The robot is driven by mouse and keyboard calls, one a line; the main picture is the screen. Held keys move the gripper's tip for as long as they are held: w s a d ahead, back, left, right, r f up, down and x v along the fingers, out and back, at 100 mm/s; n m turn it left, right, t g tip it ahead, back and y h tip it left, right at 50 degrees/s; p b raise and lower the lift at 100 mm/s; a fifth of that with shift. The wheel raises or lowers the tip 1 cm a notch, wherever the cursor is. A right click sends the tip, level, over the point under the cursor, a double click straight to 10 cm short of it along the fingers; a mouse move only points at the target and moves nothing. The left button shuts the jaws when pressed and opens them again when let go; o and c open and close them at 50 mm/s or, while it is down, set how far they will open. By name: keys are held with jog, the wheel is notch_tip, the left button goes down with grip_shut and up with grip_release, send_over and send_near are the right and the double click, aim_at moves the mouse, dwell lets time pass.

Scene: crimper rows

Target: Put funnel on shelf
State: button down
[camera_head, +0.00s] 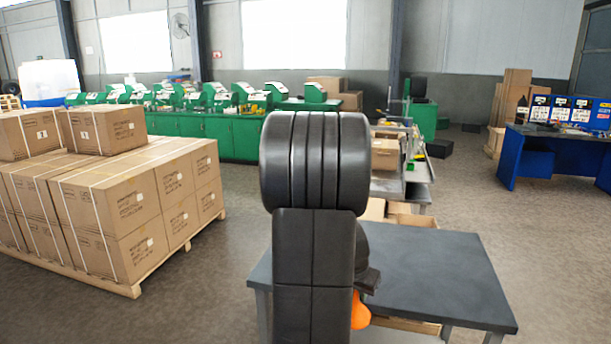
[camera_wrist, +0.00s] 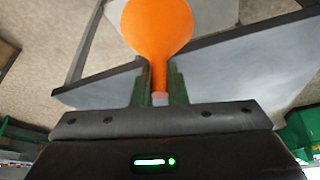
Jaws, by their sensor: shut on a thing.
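An orange funnel (camera_wrist: 157,28) is in my gripper (camera_wrist: 160,82). In the wrist view the two green fingers are closed on its narrow stem, with the wide round part beyond the fingertips. In the head view a bit of the orange funnel (camera_head: 360,312) shows beside my dark arm, in front of the grey table. My arm hides the rest of it and the gripper there. I cannot tell which surface is the shelf. A grey table top (camera_head: 440,275) with a lower level under it stands in front of me.
Stacked cartons (camera_head: 135,205) on a pallet stand at left. A workbench (camera_head: 415,170) with boxes stands behind the grey table. Green machine benches (camera_head: 220,135) line the back, and a blue bench (camera_head: 540,150) stands at right. Open floor lies between the cartons and the table.

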jog(key=w+a+f+n+y, duration=0.1)
jog(key=w+a+f+n, duration=0.2)
jog(key=a+f, duration=0.2)
jog(key=w+a+f+n+t+y, duration=0.1)
jog(key=w+a+f+n, duration=0.2)
jog(key=a+f, duration=0.3)
jog(key=shift+w+a+f+n, duration=0.25)
jog(key=shift+a+n, duration=0.15)
jog(key=shift+a, duration=0.75)
